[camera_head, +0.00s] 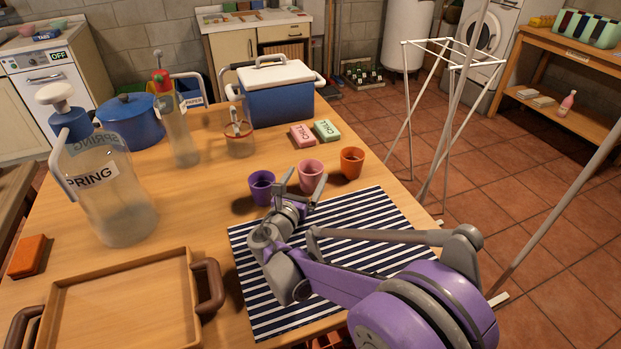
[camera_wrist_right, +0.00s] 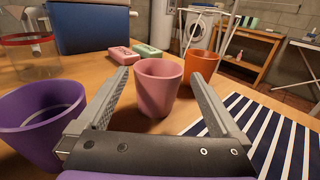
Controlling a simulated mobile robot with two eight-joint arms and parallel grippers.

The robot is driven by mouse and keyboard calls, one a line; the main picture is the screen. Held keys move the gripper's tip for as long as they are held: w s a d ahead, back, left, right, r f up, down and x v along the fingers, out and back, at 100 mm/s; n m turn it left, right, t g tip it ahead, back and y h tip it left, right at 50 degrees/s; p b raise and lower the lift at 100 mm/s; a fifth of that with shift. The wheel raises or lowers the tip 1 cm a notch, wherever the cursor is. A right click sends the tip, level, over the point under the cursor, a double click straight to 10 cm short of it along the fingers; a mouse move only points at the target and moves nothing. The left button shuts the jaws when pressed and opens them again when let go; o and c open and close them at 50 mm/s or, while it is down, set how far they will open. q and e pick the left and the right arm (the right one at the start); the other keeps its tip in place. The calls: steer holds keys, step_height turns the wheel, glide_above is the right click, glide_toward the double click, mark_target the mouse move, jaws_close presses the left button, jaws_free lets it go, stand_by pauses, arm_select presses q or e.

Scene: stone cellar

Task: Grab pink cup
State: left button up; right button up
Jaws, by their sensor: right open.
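The pink cup (camera_head: 311,175) stands upright on the wooden table between a purple cup (camera_head: 262,187) and an orange cup (camera_head: 352,162). In the right wrist view the pink cup (camera_wrist_right: 158,86) is ahead, between the two spread fingers. My right gripper (camera_head: 300,188) is at the near side of the pink cup. Its open jaws (camera_wrist_right: 160,82) reach to either side of the cup, with visible gaps. The purple cup (camera_wrist_right: 42,120) is close outside the left finger. The orange cup (camera_wrist_right: 200,72) is behind the right finger. My left gripper is not in view.
A striped mat (camera_head: 390,207) lies under my right arm. Pink (camera_head: 302,135) and green (camera_head: 327,130) packs lie behind the cups, near a blue cooler (camera_head: 279,100). A glass jar (camera_head: 239,139), large bottle (camera_head: 108,195) and wooden tray (camera_head: 60,290) stand to the left.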

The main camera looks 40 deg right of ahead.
mark_target(314, 163)
steer(key=x, duration=0.5)
steer(key=shift+a+f+b, duration=0.1)
steer(key=shift+f+b, duration=0.05)
steer(key=shift+b, duration=0.15)
steer(key=shift+a, duration=0.1)
steer(key=c, duration=1)
